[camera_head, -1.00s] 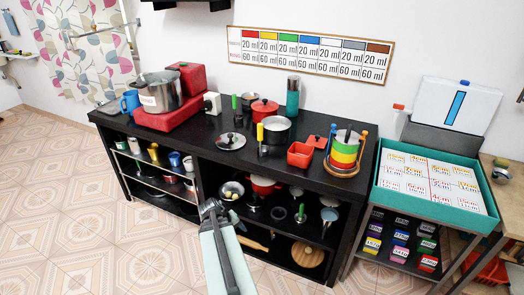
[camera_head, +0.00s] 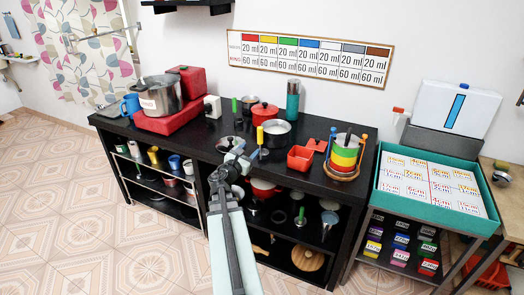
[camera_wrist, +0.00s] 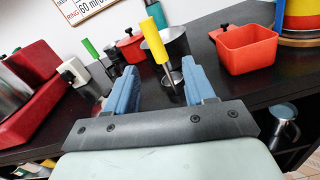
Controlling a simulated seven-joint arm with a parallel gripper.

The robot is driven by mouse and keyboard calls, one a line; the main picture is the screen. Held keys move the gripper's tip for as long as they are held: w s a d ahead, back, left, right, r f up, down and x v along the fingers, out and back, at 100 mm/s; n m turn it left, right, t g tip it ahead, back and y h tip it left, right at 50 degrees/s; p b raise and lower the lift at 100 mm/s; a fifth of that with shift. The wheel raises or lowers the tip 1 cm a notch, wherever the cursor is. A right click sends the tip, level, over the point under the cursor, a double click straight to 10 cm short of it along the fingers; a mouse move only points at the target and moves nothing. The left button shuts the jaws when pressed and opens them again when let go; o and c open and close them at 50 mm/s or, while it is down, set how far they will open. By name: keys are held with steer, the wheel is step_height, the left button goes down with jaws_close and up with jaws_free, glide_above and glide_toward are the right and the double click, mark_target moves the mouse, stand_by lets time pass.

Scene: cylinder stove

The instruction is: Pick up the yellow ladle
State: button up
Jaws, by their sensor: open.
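The yellow ladle (camera_head: 260,136) stands on the black counter with its yellow handle up, in front of a grey pot. In the wrist view its handle (camera_wrist: 153,38) leans slightly and its metal lower end sits beyond my fingers. My gripper (camera_head: 245,156) is open and empty at the counter's front edge. In the wrist view its two blue fingers (camera_wrist: 158,68) are spread, with the ladle showing in the gap between them. The ladle appears still ahead of the fingertips, with no visible contact.
The grey pot (camera_head: 277,132) stands close behind the ladle. A red square container (camera_head: 300,158) is to the right, and a green-handled utensil (camera_wrist: 90,48) and red lidded pot (camera_wrist: 129,46) are behind to the left. A pan lid (camera_head: 229,143) lies left of the ladle. Shelves with cookware are below the counter.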

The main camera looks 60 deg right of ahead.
mark_target(262, 134)
steer(key=d, duration=0.4)
steer(key=d+n, duration=0.1)
steer(key=d, duration=0.4)
steer(key=d+n, duration=0.1)
steer(key=d, duration=0.3)
steer(key=shift+w+d, duration=0.3)
steer(key=shift+d, duration=0.1)
steer(key=shift+r, duration=0.1)
steer(key=shift+c, duration=0.4)
jaws_close()
